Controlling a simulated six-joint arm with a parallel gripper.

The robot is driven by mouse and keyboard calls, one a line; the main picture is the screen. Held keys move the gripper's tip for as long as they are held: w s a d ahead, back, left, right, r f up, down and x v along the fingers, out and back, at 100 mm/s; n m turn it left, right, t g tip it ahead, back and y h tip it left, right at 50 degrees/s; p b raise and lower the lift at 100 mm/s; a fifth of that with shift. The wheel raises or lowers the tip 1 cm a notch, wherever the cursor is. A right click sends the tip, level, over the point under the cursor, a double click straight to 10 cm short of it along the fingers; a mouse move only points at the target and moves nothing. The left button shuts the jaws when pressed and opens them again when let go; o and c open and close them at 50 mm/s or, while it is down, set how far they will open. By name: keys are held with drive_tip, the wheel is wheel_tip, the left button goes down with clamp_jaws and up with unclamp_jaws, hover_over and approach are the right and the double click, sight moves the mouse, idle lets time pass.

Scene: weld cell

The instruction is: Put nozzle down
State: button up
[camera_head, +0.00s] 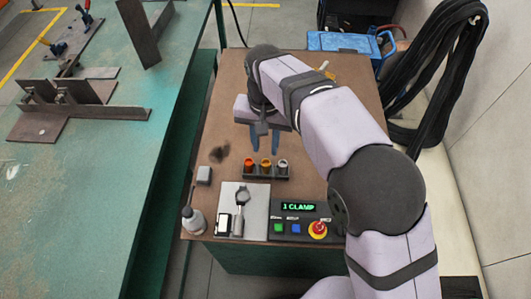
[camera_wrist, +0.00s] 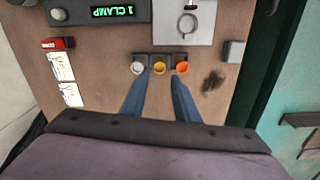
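A dark holder (camera_head: 268,175) on the brown bench carries three small round pieces, which look like nozzles. They are an orange one (camera_head: 249,164), a yellow one (camera_head: 266,163) and a silver one (camera_head: 283,164). In the wrist view, the silver (camera_wrist: 140,66), yellow (camera_wrist: 160,68) and orange (camera_wrist: 182,68) pieces sit side by side in their slots. My gripper (camera_head: 264,148) has two blue fingers standing apart, just behind the holder in the head view. In the wrist view the gripper (camera_wrist: 159,80) is open and empty, its tips framing the yellow slot. Whether they touch the holder is unclear.
A control box (camera_head: 275,231) reads "1 CLAMP". Beside it are a grey plate (camera_head: 257,203) with a ring-shaped clamp, a grey bottle (camera_head: 193,220) and a small grey block (camera_head: 204,175). A green table (camera_head: 60,200) stands left; a blue toolbox (camera_head: 342,42) is behind.

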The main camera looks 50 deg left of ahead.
drive_tip(key=shift+r, duration=1.15)
drive_tip(key=w+d+m, duration=0.2)
drive_tip(key=w+d, duration=0.8)
drive_tip(key=d, duration=0.2)
drive_tip(key=w+d+f+m, duration=0.1)
drive_tip(key=w+d, duration=0.1)
drive_tip(key=d, duration=0.7)
drive_tip(key=w+d+m, duration=0.1)
drive_tip(key=w+d, duration=0.1)
drive_tip(key=d, duration=0.7)
drive_tip(key=s+d+f+m, duration=0.1)
drive_tip(key=s+d+f, duration=0.1)
drive_tip(key=s+d, duration=0.3)
drive_tip(key=s+d+f+m, duration=0.2)
drive_tip(key=s+d, duration=0.2)
drive_tip(key=d, duration=0.9)
drive_tip(key=shift+s+d+f, duration=0.3)
drive_tip(key=shift+s, duration=0.1)
